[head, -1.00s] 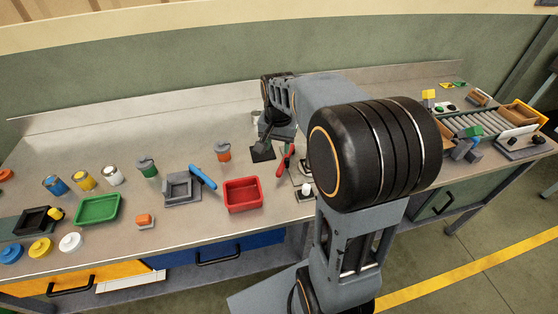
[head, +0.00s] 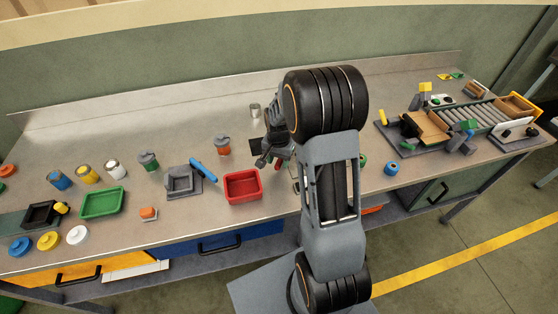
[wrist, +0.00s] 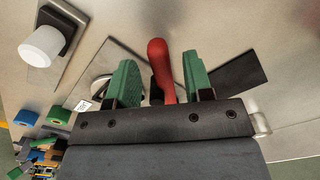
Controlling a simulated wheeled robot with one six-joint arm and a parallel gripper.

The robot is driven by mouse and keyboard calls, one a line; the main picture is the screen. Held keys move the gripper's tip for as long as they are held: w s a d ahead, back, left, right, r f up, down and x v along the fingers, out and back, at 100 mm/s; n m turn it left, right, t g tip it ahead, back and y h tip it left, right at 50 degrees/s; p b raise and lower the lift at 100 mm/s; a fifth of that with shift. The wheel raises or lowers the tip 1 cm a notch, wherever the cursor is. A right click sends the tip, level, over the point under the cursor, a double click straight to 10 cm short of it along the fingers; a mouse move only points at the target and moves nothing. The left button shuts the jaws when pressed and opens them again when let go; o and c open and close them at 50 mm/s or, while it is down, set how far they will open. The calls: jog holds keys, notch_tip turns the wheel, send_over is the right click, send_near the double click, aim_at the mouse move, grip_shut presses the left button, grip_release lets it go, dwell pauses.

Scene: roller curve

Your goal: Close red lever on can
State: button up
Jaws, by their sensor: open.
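The red lever (wrist: 160,70) stands between the two green finger pads of my gripper (wrist: 160,85) in the wrist view. The gripper is open, with a gap on each side of the lever. In the head view only a small red part of the lever (head: 279,163) shows beside my gripper (head: 267,158). A round, pale metal edge (wrist: 101,86) shows beside the left finger in the wrist view. I cannot tell whether it belongs to the can. The lever's base is hidden behind the gripper body.
A white knob on a dark block (wrist: 42,45) lies left of the gripper in the wrist view. A dark flat plate (wrist: 238,75) is right of it. In the head view, a red tray (head: 242,187) and a blue handle (head: 203,169) lie left. An open metal can (head: 255,110) stands behind.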

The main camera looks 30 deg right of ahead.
jog(key=shift+f, duration=0.6)
grip_shut()
